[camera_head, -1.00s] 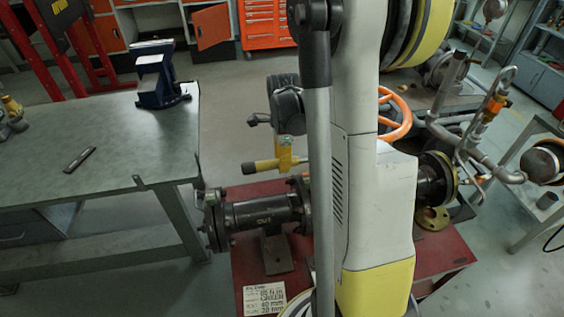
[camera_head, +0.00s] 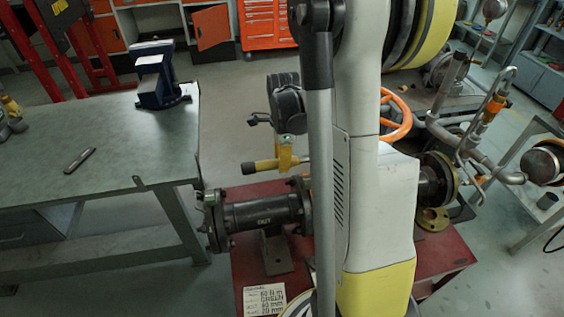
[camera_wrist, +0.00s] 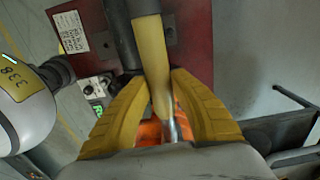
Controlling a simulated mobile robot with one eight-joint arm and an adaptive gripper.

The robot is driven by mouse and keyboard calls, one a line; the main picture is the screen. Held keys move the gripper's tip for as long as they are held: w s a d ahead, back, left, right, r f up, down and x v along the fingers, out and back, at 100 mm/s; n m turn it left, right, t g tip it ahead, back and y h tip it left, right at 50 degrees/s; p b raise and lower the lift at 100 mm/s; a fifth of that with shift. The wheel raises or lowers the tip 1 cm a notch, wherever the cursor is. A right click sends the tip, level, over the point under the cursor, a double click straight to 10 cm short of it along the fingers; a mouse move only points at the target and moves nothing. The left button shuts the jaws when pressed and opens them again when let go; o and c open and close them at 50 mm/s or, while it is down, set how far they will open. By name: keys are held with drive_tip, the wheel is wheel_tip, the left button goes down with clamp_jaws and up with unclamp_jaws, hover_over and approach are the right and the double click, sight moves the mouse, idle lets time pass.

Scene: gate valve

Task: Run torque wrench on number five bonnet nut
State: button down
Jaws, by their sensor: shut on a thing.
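My gripper (camera_head: 287,158) is shut on the torque wrench (camera_head: 265,166), whose yellow handle with a dark end sticks out to the left, roughly level above the pipe. In the wrist view my yellow fingers (camera_wrist: 157,82) flank the yellow handle (camera_wrist: 152,45), and a bright metal shaft runs below it. The gate valve's dark pipe end (camera_head: 262,213), marked OUT, lies on a red stand. Its orange handwheel (camera_head: 396,116) shows right of my arm. My arm hides the valve's middle, the bonnet nuts and the wrench's head. I cannot tell whether the wrench sits on a nut.
A lettered card (camera_head: 264,301) lies on the red stand (camera_head: 243,268). A grey workbench (camera_head: 120,160) with a blue vise (camera_head: 160,80) stands at left. Pipework (camera_head: 480,160) crowds the right. Clear floor lies behind the valve.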

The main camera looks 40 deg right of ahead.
idle(0.8)
drive_tip(key=shift+r+p, duration=1.35)
drive_tip(key=shift+r, duration=0.8)
